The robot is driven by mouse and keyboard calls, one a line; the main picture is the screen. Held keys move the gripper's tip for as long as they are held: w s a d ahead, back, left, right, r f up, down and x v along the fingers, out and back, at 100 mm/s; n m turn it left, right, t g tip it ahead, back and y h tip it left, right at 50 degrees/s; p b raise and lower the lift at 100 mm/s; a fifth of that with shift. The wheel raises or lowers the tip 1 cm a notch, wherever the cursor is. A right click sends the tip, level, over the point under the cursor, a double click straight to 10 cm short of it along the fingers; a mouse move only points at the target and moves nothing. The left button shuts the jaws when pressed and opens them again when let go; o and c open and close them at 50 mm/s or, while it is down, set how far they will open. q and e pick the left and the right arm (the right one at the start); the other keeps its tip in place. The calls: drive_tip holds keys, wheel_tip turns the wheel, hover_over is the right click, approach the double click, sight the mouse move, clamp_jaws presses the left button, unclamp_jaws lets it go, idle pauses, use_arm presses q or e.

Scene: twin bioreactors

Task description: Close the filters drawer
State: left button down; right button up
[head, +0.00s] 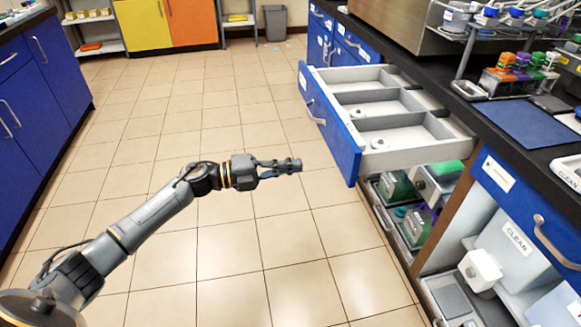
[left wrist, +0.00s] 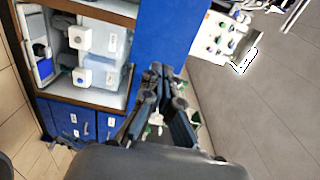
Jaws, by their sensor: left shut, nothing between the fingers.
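The open drawer, with a blue front (head: 334,132) and a grey inside split into compartments, sticks out from the right-hand counter. Small round items lie in its compartments. Its curved metal handle (head: 314,111) is on the front. I cannot read a filters label on it. My left gripper (head: 293,166) is shut and empty, over the floor to the left of the drawer front, apart from it and pointing right. In the left wrist view its fingers (left wrist: 165,85) are together, with a blue panel behind them. My right gripper is in neither view.
Below the drawer, an open cabinet holds green-lidded boxes (head: 397,185). Another blue drawer front (head: 513,192) is at the right, above a white container marked CLEAR (head: 507,247). The black countertop (head: 505,143) carries a vial rack (head: 515,78). The tiled floor (head: 190,120) is clear.

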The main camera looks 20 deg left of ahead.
sight(343, 158)
use_arm(q)
drive_tip(key=x, duration=0.9)
drive_tip(key=shift+w+d, duration=0.4)
drive_tip(key=shift+d, duration=0.05)
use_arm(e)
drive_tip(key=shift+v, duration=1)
use_arm(q)
drive_tip(key=shift+d, duration=0.15)
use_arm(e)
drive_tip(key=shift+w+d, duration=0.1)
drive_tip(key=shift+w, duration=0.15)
